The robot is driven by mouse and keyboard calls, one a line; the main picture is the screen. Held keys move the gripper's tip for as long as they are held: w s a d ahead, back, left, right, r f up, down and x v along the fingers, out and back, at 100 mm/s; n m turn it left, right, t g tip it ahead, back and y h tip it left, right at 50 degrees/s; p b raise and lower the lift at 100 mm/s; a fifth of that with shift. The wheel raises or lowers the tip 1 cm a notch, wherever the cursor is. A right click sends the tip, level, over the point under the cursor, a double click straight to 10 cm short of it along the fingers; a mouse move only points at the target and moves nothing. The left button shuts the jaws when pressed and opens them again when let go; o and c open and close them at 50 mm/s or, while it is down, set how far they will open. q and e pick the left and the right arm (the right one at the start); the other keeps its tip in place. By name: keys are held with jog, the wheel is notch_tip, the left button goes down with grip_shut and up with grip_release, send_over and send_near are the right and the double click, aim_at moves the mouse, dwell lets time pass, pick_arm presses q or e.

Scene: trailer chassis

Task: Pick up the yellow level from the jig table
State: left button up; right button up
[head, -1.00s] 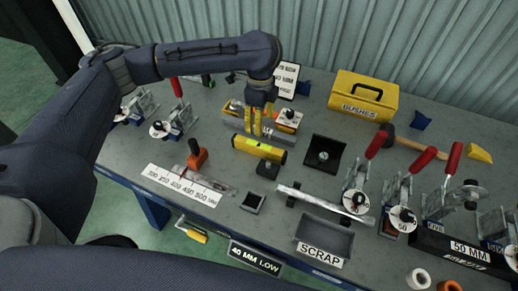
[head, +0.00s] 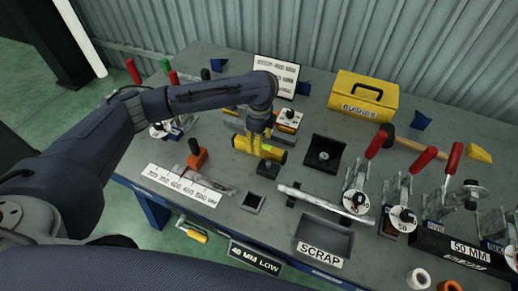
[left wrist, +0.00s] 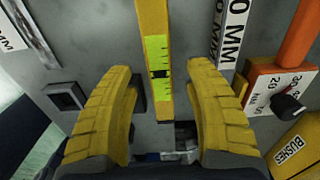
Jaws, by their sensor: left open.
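The yellow level (head: 259,150) lies on the grey jig table (head: 225,215) near its middle. In the left wrist view the level (left wrist: 155,50) runs lengthwise between my fingers, with its green vial and dark bubble mark showing. My left gripper (head: 257,145) is over the level in the head view, pointing down. In the left wrist view my left gripper (left wrist: 163,100) is open, one yellow finger on each side of the level, with gaps between. I cannot tell how high the fingertips are above the table. My right gripper is not in view.
An orange-and-white block (head: 288,120) stands just behind the level. A small black block (head: 268,169) sits in front of it. A black tray (head: 323,154), red-handled clamps (head: 358,185), a scrap bin (head: 325,238) and a yellow bushes box (head: 363,97) are to the right.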

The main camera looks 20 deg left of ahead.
pick_arm(q)
jog(key=shift+a+f, duration=0.1)
jog(key=shift+f, duration=1.85)
jog(key=shift+c, duration=0.4)
grip_shut()
